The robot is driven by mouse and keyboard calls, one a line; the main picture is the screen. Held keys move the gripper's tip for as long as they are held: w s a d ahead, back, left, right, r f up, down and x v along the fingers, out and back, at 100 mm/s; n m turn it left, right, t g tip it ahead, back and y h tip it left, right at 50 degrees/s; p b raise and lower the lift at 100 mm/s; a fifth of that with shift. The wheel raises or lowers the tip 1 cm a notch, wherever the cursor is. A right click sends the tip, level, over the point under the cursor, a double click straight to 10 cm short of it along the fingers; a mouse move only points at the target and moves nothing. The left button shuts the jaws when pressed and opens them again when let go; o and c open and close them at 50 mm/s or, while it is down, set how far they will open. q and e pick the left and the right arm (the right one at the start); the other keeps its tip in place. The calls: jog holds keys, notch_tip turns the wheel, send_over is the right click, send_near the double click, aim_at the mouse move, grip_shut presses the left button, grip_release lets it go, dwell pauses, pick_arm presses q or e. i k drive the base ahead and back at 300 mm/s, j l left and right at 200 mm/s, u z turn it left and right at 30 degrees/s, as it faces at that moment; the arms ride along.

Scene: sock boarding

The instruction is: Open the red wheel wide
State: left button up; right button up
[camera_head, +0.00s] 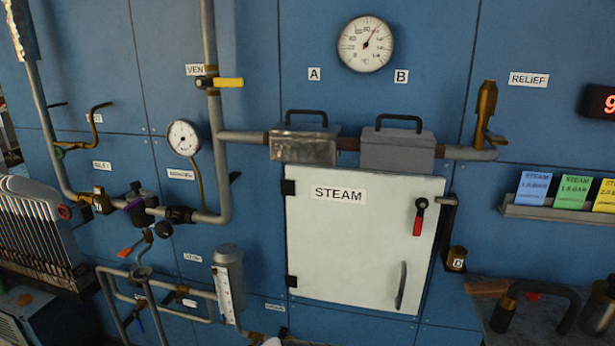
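A small red wheel (64,212) sits at the far left, at the end of a brass valve on the pipework. The wheel is seen at an angle, and I cannot tell from this view how far it is turned. Neither of my grippers can be made out in the head view.
A white STEAM cabinet (350,250) with a red-handled latch (419,218) fills the middle. A yellow lever (228,82) and a purple-collared valve (138,203) are on the pipes. Gauges and coloured cards are on the blue wall.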

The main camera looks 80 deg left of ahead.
aim_at(65, 209)
jog(key=u, duration=4.2)
jog(key=z, duration=0.6)
jog(key=i+j+z, duration=0.15)
jog(key=j+z, duration=0.15)
jog(key=i+j+z, duration=0.1)
jog(key=j+z, duration=0.2)
jog(key=j, duration=0.25)
jog(key=i+j+z, duration=0.1)
jog(key=j+z, duration=0.15)
jog(key=j, duration=0.2)
